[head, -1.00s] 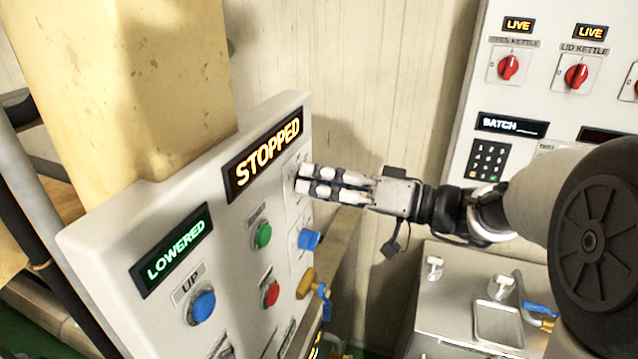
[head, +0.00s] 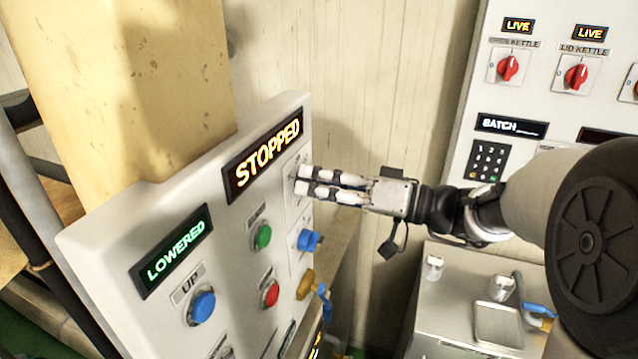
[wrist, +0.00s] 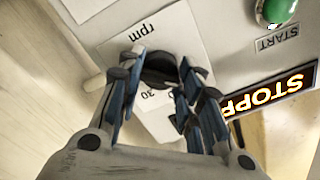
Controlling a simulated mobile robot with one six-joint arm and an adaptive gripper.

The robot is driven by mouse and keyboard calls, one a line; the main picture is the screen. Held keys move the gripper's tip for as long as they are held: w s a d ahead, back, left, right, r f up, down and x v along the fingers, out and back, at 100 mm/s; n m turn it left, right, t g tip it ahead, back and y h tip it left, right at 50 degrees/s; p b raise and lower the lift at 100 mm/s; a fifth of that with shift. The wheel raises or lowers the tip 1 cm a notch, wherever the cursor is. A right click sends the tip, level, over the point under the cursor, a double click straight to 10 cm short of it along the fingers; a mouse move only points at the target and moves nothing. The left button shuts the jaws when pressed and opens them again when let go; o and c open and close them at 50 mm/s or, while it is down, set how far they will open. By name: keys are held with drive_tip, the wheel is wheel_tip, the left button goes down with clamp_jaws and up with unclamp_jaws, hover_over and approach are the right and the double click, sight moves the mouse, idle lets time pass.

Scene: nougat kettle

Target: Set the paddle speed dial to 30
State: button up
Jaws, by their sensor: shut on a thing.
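The paddle speed dial shows in the wrist view as a dark round knob (wrist: 160,68) on a white plate (wrist: 117,52) marked "rpm", with a "30" mark beside it. My gripper (wrist: 158,75) is shut on the dial, one finger on each side. In the head view my gripper (head: 302,181) reaches from the right to the upper right of the control panel (head: 110,235), and its fingers hide the dial. The dial's pointer is not clear. The display (head: 263,154) reads "STOPPED".
The panel also has a green button (head: 262,237), a red button (head: 270,294), a blue button (head: 201,306), a blue knob (head: 308,240) below my fingers and a "LOWERED" display (head: 172,251). A second panel (head: 550,95) with red switches stands at the right.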

idle(0.3)
drive_tip(key=m, duration=0.5)
drive_tip(key=m+p, duration=0.1)
drive_tip(key=m, duration=0.3)
drive_tip(key=shift+m+p, duration=0.3)
drive_tip(key=m+p, duration=0.3)
drive_tip(key=m, duration=0.2)
drive_tip(key=shift+r+p, duration=0.1)
drive_tip(key=shift+p, duration=0.2)
drive_tip(key=m+p, duration=0.3)
drive_tip(key=m, duration=0.2)
drive_tip(key=shift+p, duration=0.4)
drive_tip(key=shift+f+m, duration=0.2)
drive_tip(key=shift+m, duration=0.1)
drive_tip(key=o, duration=1.1)
